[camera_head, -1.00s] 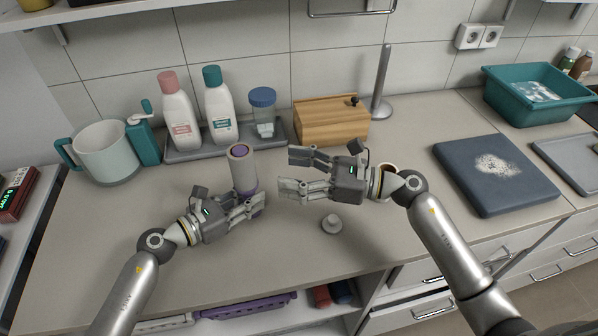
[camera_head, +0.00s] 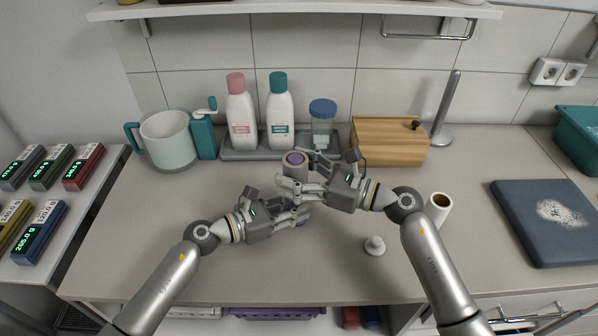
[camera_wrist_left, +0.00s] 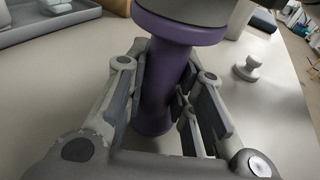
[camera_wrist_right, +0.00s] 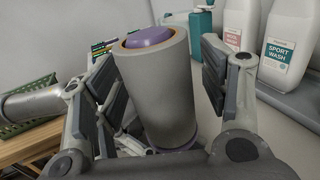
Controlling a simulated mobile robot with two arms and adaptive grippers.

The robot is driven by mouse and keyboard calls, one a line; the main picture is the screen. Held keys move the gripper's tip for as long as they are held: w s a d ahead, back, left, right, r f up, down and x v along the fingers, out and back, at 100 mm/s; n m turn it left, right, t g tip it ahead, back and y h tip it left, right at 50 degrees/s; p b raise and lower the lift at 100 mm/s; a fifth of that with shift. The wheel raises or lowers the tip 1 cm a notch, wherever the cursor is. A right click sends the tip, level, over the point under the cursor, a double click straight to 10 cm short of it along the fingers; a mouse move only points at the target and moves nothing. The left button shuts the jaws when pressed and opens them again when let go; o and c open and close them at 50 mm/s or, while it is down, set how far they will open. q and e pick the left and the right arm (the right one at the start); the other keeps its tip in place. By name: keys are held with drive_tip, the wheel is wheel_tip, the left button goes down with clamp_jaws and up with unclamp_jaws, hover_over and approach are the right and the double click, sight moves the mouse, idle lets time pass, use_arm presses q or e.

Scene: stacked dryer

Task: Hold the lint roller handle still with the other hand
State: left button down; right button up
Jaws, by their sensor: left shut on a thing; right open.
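The lint roller stands upright on the counter, with a grey roll (camera_wrist_right: 160,90) on top and a purple handle (camera_wrist_left: 158,85) below. My left gripper (camera_head: 296,216) is shut on the purple handle, low down; its fingers lie on both sides of it in the left wrist view (camera_wrist_left: 165,110). My right gripper (camera_head: 300,178) is open at the height of the grey roll (camera_head: 294,168). In the right wrist view its fingers (camera_wrist_right: 165,95) stand on either side of the roll. I cannot tell whether they touch it.
A grey tray (camera_head: 232,155) with two bottles and a blue-lidded jar stands behind. A wooden box (camera_head: 390,140) is back right. The front counter is clear.

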sight(296, 158)
drive_tip(key=c, duration=1.1)
drive_tip(key=shift+r, duration=2.25)
drive_tip(key=shift+r, duration=2.15)
drive_tip(key=shift+r, duration=0.1)
drive_tip(key=shift+r, duration=2.1)
use_arm(q)
drive_tip(key=c, duration=1.5)
unclamp_jaws()
drive_tip(key=shift+o, duration=0.6)
